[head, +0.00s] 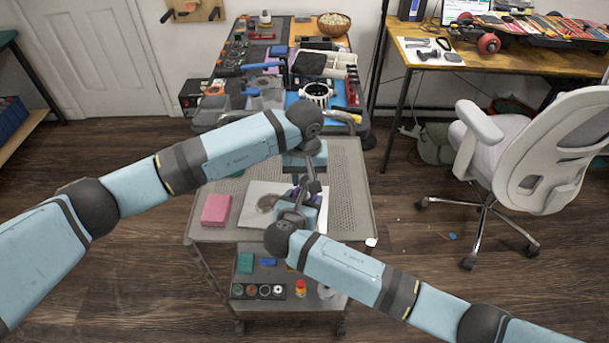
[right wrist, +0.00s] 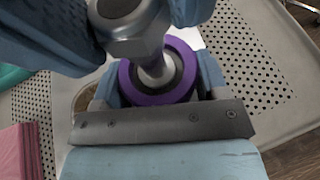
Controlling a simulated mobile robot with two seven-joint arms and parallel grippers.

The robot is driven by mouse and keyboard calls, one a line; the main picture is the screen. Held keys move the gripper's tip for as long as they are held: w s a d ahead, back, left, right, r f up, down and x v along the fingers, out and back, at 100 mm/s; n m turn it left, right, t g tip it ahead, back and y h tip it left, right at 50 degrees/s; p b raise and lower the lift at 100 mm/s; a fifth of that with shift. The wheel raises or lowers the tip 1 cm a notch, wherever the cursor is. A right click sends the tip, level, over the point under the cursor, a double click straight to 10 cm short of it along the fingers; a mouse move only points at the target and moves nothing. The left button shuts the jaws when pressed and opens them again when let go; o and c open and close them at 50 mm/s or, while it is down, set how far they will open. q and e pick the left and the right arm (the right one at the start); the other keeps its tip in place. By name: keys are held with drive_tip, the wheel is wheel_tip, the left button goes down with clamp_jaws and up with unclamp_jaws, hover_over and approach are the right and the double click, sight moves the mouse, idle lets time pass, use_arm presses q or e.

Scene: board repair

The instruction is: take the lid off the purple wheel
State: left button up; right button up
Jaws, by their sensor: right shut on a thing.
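The purple wheel (right wrist: 185,60) shows in the right wrist view as a purple ring with a dark centre. In the head view only a small purple patch (head: 291,194) of it shows. My right gripper (head: 295,203) is shut on the wheel above the cart top. A grey metal piece (right wrist: 138,30) with a hex-shaped part and a shaft reaches to the wheel's centre; I cannot tell whether it is the lid or a tool. My left gripper (head: 312,182) points down just above the wheel. Its fingertips are too small and covered to read.
The grey perforated cart (head: 345,200) carries a pink block (head: 216,210) and a white sheet (head: 257,190). Its lower shelf holds several small parts. A crowded bench (head: 285,100) stands behind, and a white office chair (head: 540,140) at right. The cart's right side is clear.

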use_arm(q)
drive_tip(key=n, duration=0.5)
drive_tip(key=o, duration=1)
drive_tip(key=shift+r, duration=2.25)
drive_tip(key=r+m, duration=0.1)
drive_tip(key=m, duration=0.1)
drive_tip(key=r+m, duration=0.1)
drive_tip(key=m, duration=0.1)
drive_tip(key=shift+m, duration=0.3)
drive_tip(key=m, duration=0.2)
drive_tip(key=r+m, duration=0.1)
drive_tip(key=m, duration=0.1)
drive_tip(key=shift+r+m, duration=0.15)
drive_tip(key=shift+m, duration=0.15)
drive_tip(key=shift+f, duration=3.9)
